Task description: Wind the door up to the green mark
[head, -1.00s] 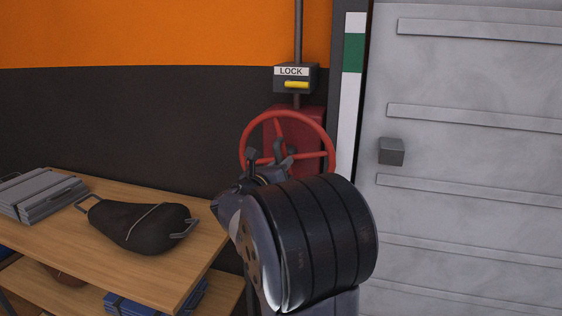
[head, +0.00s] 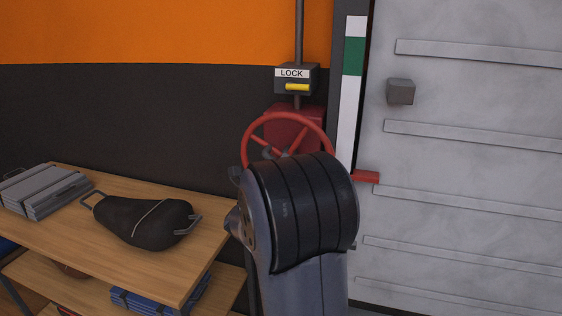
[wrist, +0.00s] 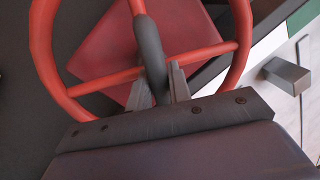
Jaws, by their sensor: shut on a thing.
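The red handwheel (head: 284,118) is on a red box (head: 312,117) on the wall, left of the grey door (head: 460,165). My gripper (wrist: 158,88) is shut on the wheel's dark handle (wrist: 148,45), its fingers on either side. In the head view my wrist hides the lower wheel. A white strip (head: 348,120) beside the door bears the green mark (head: 353,56). A red tab (head: 366,177) at the door's left edge is well below the green mark.
A box labelled LOCK (head: 296,78) with a yellow bar (head: 297,87) is above the wheel. A grey block (head: 400,92) sticks out from the door. A wooden shelf unit (head: 130,250) at left holds a black bag-like object (head: 145,222) and a grey case (head: 42,190).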

